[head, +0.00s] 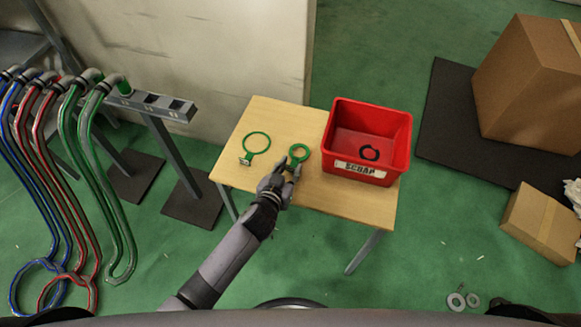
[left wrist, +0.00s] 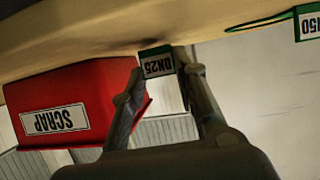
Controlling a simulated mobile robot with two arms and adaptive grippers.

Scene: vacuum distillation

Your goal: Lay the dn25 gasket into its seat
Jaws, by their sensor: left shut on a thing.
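The dn25 gasket is a small green ring (head: 299,152) at the near part of the wooden table, left of the red bin. Its tag, reading DN25 (left wrist: 157,62), shows upside down between the fingertips in the left wrist view. My left gripper (head: 291,172) is shut on that tag, with the ring beyond the fingertips. I cannot tell whether the ring touches the table. A larger green ring gasket (head: 258,143) lies to its left; its tag (left wrist: 307,23) is partly cut off, with "50" readable. I cannot make out the seat. My right gripper is not in view.
Blue, red and green hoses (head: 75,190) hang from a rack at left. Cardboard boxes (head: 530,85) stand at right. The wooden table's (head: 330,198) near strip is clear.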

